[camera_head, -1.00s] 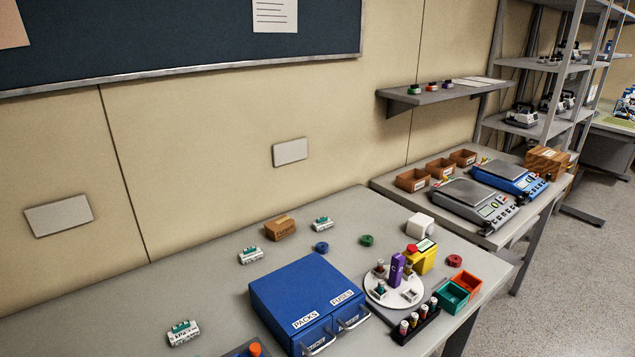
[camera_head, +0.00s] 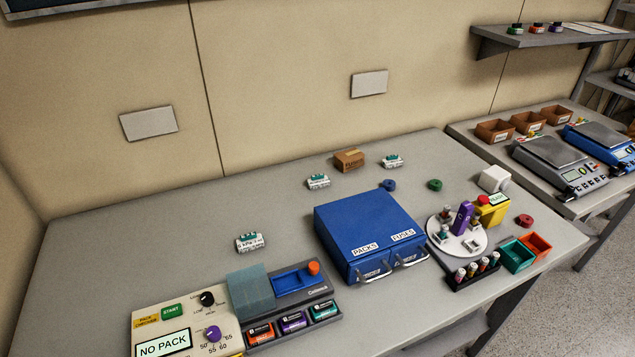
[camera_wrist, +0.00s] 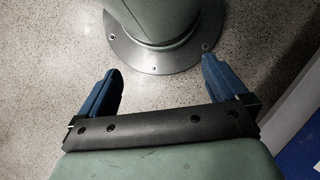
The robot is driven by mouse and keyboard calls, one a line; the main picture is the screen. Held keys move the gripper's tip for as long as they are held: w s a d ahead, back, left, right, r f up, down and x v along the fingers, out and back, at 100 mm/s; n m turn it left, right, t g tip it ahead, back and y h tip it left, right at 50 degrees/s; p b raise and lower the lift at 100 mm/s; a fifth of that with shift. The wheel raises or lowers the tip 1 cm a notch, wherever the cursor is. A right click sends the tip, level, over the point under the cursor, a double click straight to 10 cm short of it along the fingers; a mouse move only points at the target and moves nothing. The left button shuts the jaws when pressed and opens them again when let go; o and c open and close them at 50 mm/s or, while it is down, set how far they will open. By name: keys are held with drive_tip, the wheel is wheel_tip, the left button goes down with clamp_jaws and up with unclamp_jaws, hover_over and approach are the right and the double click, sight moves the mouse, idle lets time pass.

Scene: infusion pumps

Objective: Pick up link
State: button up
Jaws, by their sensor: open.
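My gripper (camera_wrist: 160,66) shows only in the wrist view. Its two blue fingers are wide apart, with bare speckled floor and my own round base between and beyond them. It is empty and away from the table. No object is clearly marked as the link in the head view. Small white blocks with teal tops and lettering too small to read lie on the grey table: one at the front left (camera_head: 249,243), one behind the cabinet (camera_head: 318,182), and one at the back (camera_head: 393,161). I cannot tell which thing is the link.
A blue cabinet (camera_head: 365,222) labelled PACKS and FUSES stands mid-table. A white turntable (camera_head: 440,238), vial rack and teal and orange bins (camera_head: 518,256) are at right. The table's left (camera_head: 110,245) is clear.

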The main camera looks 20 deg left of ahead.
drive_tip(key=c, duration=0.6)
drive_tip(key=shift+c, duration=0.2)
